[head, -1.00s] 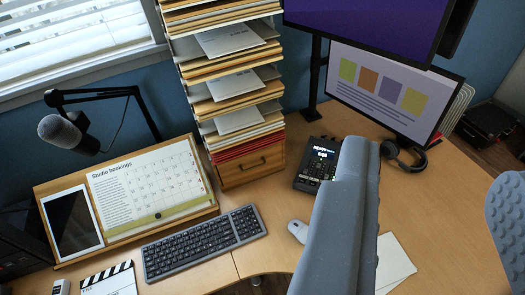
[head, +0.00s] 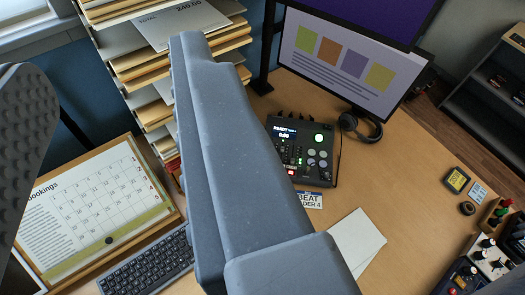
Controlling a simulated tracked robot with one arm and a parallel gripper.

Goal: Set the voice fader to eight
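A black mixer (head: 305,150) sits on the desk in the middle, its lit screen reading READY. It has round pads and small coloured lights. The near gripper finger covers its left side, and I cannot pick out the voice fader or its setting. A small card (head: 309,199) in front of it shows "BEAT" and a partly covered line ending "DER 4". My gripper (head: 108,58) is open, with one grey finger large across the middle and a darker dimpled one at the left edge. Nothing is between them, and they are nearer to me than the mixer.
Monitors (head: 345,62) stand behind the mixer, with headphones (head: 362,127) beside it. A paper stack (head: 170,25) and calendar board (head: 95,205) are left, above a keyboard (head: 150,262). Another panel with knobs (head: 488,262) sits lower right. Desk right of the mixer is mostly clear.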

